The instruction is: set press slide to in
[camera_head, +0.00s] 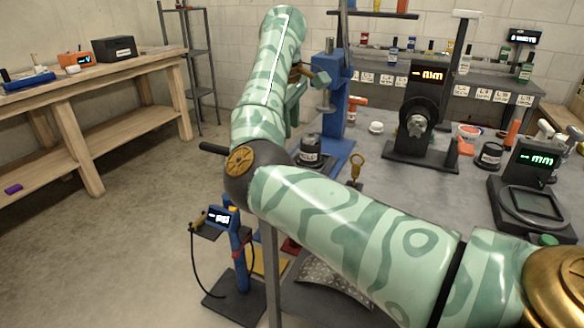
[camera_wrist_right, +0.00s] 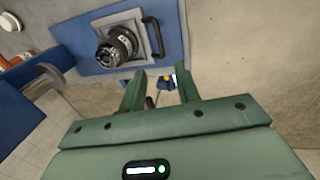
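The blue press (camera_head: 335,105) stands on the table behind my right arm. Its slide, a grey plate (camera_wrist_right: 106,62) on a blue base (camera_wrist_right: 76,36), carries a black canister (camera_wrist_right: 118,46). The canister also shows in the head view (camera_head: 312,150), apart from the press ram. A black handle (camera_wrist_right: 153,35) stands on the canister's side away from the press column. My right gripper (camera_wrist_right: 160,76) is open and empty, with its fingers apart and short of the handle in the picture. In the head view my right gripper (camera_head: 292,108) is partly hidden by my forearm. My left gripper is out of view.
A black gauge stand (camera_head: 415,110) and a scale (camera_head: 531,200) stand on the grey table (camera_head: 385,195). A blue stand with a display (camera_head: 225,218) is beside the table's left edge. The floor to the left is free up to a wooden bench (camera_head: 100,75).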

